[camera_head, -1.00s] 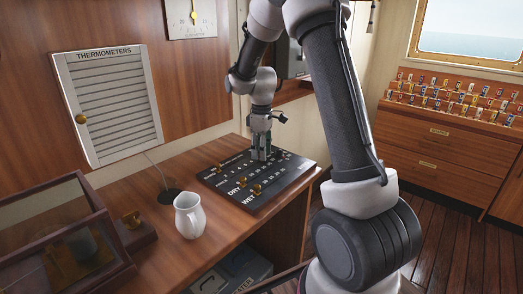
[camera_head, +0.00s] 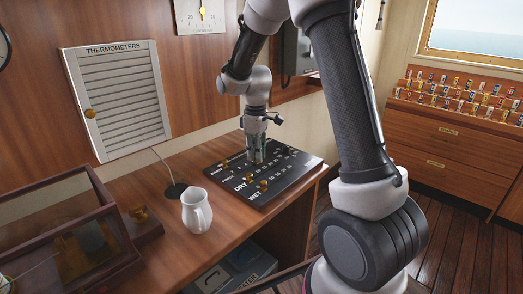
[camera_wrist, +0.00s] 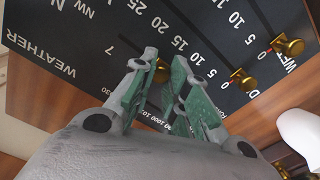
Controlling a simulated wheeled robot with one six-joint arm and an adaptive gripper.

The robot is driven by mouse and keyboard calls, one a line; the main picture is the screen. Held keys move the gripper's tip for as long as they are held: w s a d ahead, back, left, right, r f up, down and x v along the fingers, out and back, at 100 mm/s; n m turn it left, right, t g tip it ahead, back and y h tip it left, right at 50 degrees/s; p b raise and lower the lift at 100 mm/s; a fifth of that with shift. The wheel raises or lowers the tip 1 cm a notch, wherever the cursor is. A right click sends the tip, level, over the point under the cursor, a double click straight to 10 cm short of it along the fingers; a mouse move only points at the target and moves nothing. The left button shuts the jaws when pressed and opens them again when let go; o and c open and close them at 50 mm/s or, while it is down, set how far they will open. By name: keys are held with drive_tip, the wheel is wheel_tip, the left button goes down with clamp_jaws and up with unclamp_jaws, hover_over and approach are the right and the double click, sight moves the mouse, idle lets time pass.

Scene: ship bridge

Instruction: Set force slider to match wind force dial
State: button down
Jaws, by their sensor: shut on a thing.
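The dark slider board (camera_head: 290,170) lies on the wooden desk, with rows of white letters and numbers and brass knobs. My gripper (camera_head: 256,160) points down over its far rows. In the wrist view my gripper (camera_wrist: 165,75) has its green-padded fingers closed around a brass slider knob (camera_wrist: 161,72), mostly hidden between them, near a white "7". Two other brass knobs, a nearer one (camera_wrist: 243,81) and a farther one (camera_wrist: 289,46), sit on number rows to the right. A white gauge (camera_head: 200,14) with a brass pointer is cut off at the top; its label is unreadable.
A white jug (camera_head: 196,210) stands left of the board, close to its edge. A glass-topped wooden case (camera_head: 65,235) is at lower left. A louvred thermometer cabinet (camera_head: 118,95) is on the wall behind.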

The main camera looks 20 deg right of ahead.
drive_tip(key=c, duration=1.4)
unclamp_jaws()
drive_tip(key=shift+o, duration=0.2)
wheel_tip(320, 180, up, 12)
drive_tip(key=s+d+r+m+t, duration=0.2)
drive_tip(key=s+m, duration=0.2)
drive_tip(key=s, duration=1)
drive_tip(key=s+d+r+m+t, duration=0.2)
drive_tip(key=s+m, duration=0.3)
drive_tip(key=s, duration=0.9)
drive_tip(key=shift+d+r, duration=0.7)
drive_tip(key=shift+d, duration=0.05)
